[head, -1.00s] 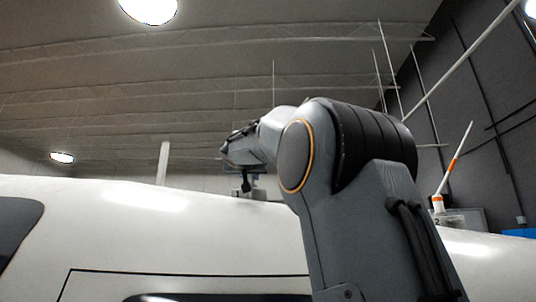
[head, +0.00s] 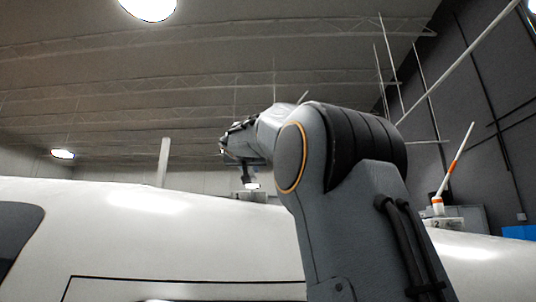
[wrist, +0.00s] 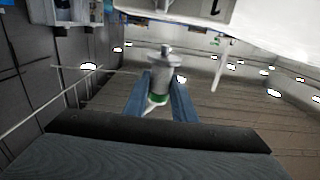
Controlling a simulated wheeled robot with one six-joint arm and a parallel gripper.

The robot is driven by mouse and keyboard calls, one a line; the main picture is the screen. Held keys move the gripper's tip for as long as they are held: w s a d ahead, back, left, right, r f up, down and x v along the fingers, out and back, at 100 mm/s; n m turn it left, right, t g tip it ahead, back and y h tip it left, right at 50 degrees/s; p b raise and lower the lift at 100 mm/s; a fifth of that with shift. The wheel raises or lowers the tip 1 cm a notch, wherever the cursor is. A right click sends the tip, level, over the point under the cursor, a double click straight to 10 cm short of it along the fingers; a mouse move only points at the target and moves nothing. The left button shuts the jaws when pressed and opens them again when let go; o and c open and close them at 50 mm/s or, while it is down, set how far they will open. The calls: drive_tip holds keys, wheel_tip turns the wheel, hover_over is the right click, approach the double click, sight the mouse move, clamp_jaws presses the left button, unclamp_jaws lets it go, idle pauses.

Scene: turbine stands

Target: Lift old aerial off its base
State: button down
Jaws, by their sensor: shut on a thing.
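My gripper (wrist: 161,88) is shut on the old aerial (wrist: 164,74), a grey metal cylinder with a green band, in the wrist view. The aerial's narrow bare end shows at the top of it, apart from the white base box (wrist: 197,10) with a dark mark. Its whip is mostly hidden between the fingers. In the head view my gripper (head: 248,178) is small and far off, just above the low base box (head: 256,196) on the white hull. The aerial cannot be made out clearly there.
A second aerial (head: 453,165), orange and white, leans on a box (head: 446,223) marked 2 at the right. A white post (head: 163,162) stands left of my gripper. The curved white hull (head: 130,225) fills the lower picture. Thin poles stand at the back right.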

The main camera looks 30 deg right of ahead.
drive_tip(key=shift+r, duration=0.25)
drive_tip(key=b+v, duration=0.5)
drive_tip(key=v, duration=0.3)
drive_tip(key=shift+b, duration=0.4)
idle(0.5)
